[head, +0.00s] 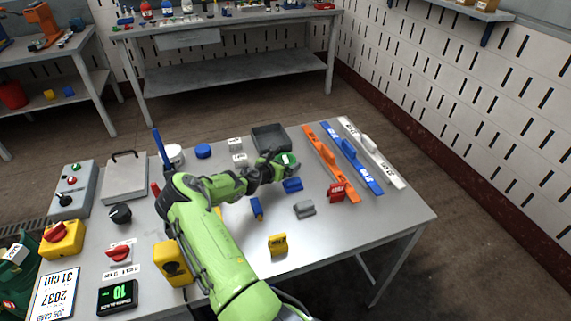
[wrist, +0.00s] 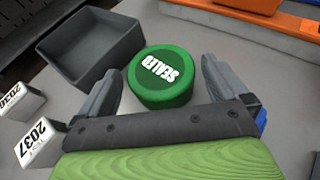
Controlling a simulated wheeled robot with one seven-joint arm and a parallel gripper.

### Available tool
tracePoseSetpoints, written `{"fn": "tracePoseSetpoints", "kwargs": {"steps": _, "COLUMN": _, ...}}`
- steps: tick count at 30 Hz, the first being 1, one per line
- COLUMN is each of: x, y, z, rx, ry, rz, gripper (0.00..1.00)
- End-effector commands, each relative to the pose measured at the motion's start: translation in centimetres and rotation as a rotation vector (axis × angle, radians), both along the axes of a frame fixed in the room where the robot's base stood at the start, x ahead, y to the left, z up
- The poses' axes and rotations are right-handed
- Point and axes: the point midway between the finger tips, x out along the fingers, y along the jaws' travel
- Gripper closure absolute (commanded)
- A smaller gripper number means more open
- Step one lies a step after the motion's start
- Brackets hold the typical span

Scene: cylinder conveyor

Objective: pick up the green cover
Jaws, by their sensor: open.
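The green cover (wrist: 160,78) is a round green lid with white lettering on top. In the wrist view it sits on the table just beyond and between my open fingers, apart from both. In the head view only part of the green cover (head: 287,159) shows, at the end of my arm. My gripper (wrist: 163,82) is open and empty, its two grey fingers on either side of the near part of the cover. In the head view my gripper (head: 277,167) is low over the table and partly hides the cover.
A grey open tray (head: 270,138) stands just behind the cover; it also shows in the wrist view (wrist: 60,50). White labelled blocks (wrist: 38,145) lie to the left. A blue block (head: 292,185) is close on the near side. Orange, blue and white bars (head: 320,152) lie to the right.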

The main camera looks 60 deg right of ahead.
Motion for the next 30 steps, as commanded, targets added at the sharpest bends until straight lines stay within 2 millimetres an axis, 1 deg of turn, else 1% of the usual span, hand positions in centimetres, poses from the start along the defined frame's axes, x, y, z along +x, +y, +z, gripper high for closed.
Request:
{"fn": "tracePoseSetpoints", "kwargs": {"steps": 1, "x": 0.0, "y": 0.0, "z": 0.0, "rx": 0.0, "ry": 0.0, "rz": 0.0, "gripper": 0.02}}
{"fn": "tracePoseSetpoints", "kwargs": {"steps": 9, "x": 0.0, "y": 0.0, "z": 0.1, "rx": 0.0, "ry": -0.001, "rz": 0.0, "gripper": 0.43}}
{"fn": "tracePoseSetpoints", "kwargs": {"steps": 10, "x": 0.0, "y": 0.0, "z": 0.1, "rx": 0.0, "ry": -0.001, "rz": 0.0, "gripper": 0.46}}
{"fn": "tracePoseSetpoints", "kwargs": {"steps": 16, "x": 0.0, "y": 0.0, "z": 0.1, "rx": -0.001, "ry": -0.001, "rz": 0.0, "gripper": 0.46}}
{"fn": "tracePoseSetpoints", "kwargs": {"steps": 20, "x": 0.0, "y": 0.0, "z": 0.9, "rx": -0.002, "ry": -0.001, "rz": 0.0, "gripper": 0.46}}
{"fn": "tracePoseSetpoints", "kwargs": {"steps": 23, "x": 0.0, "y": 0.0, "z": 2.3, "rx": -0.003, "ry": -0.002, "rz": -0.001, "gripper": 0.46}}
{"fn": "tracePoseSetpoints", "kwargs": {"steps": 30, "x": 0.0, "y": 0.1, "z": 6.5, "rx": -0.002, "ry": -0.003, "rz": -0.001, "gripper": 0.46}}
